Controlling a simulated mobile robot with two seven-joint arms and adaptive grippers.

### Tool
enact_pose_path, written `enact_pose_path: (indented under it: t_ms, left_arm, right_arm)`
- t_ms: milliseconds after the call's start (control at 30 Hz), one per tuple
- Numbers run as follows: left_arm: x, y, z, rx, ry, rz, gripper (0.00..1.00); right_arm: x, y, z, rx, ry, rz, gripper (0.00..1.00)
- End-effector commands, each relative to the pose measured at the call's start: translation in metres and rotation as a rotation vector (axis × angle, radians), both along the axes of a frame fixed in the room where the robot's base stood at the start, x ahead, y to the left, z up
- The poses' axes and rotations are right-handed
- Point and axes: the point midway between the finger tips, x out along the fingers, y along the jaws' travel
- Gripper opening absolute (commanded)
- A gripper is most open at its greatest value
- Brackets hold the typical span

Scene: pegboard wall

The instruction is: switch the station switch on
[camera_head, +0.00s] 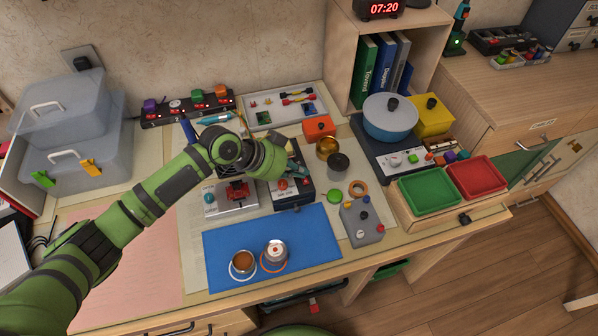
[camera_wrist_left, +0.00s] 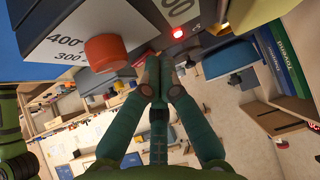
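The station is a dark box (camera_head: 291,202) with a grey front, standing behind the blue mat in the head view. It carries an orange-red knob (camera_head: 282,184). In the left wrist view the knob (camera_wrist_left: 105,52) sits by the printed numbers 400 and 300, and a small red light (camera_wrist_left: 177,32) glows on the panel. My left gripper (camera_head: 298,168) is over the station's right side. In the left wrist view its teal fingers (camera_wrist_left: 159,62) are together, with nothing seen between them, close to the panel below the red light. I cannot make out the switch. My right gripper is not in view.
A red-topped device (camera_head: 238,190) stands left of the station. Cups stand on the blue mat (camera_head: 310,226) in front. A grey box with knobs (camera_head: 362,221), a green disc (camera_head: 334,196) and a dark cup (camera_head: 338,166) are to the right.

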Motion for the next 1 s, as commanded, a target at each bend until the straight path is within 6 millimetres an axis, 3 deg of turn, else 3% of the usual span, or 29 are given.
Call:
enact_pose_path:
  t_ms: [533,1000]
  left_arm:
    - [-0.018,-0.005,0.001,0.005,0.009,-0.005,0.00]
    - [-0.017,-0.006,0.009,0.002,0.002,-0.001,0.00]
  right_arm:
    - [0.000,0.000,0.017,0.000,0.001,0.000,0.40]
    - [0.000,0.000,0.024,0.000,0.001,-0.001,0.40]
